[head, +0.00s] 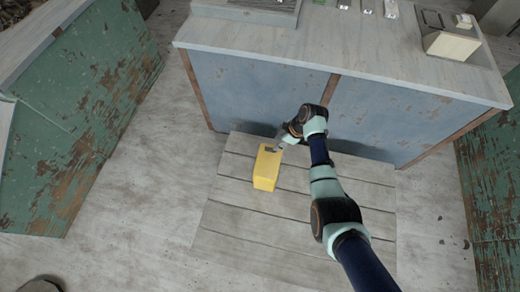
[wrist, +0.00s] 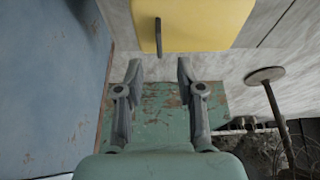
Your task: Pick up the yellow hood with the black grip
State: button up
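The yellow hood (head: 265,170) is a boxy yellow piece over the slatted wooden platform (head: 330,225), in front of the blue counter. It also shows at the top of the wrist view (wrist: 210,22). Its black grip (wrist: 158,36) is a dark bar on the face toward my gripper, and is small and partly hidden in the head view. My gripper (wrist: 160,72) is open and empty. Its two fingertips lie just short of the grip, one to each side of the grip's line. In the head view my gripper (head: 281,141) is beside the hood's upper right end.
The blue counter (head: 260,95) stands close behind my gripper, with a pale box (head: 451,44) on its top. Worn green units stand at left (head: 85,110) and right. A round disc on a stem (wrist: 264,75) shows in the wrist view. The platform's front is clear.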

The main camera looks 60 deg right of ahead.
jog(key=shift+b+x, duration=0.3)
jog(key=shift+x, duration=0.65)
jog(key=shift+w+a, duration=0.15)
jog(key=shift+w, duration=0.1)
jog(key=b+x, duration=0.2)
jog(key=x, duration=0.1)
jog(key=b+x, duration=0.1)
jog(key=x, duration=0.1)
jog(key=shift+s+d+f+b, duration=0.1)
jog(key=shift+s+d+b, duration=0.15)
jog(key=shift+b, duration=0.15)
jog(key=shift+w+f, duration=0.1)
jog(key=shift+w, duration=0.05)
grip_shut()
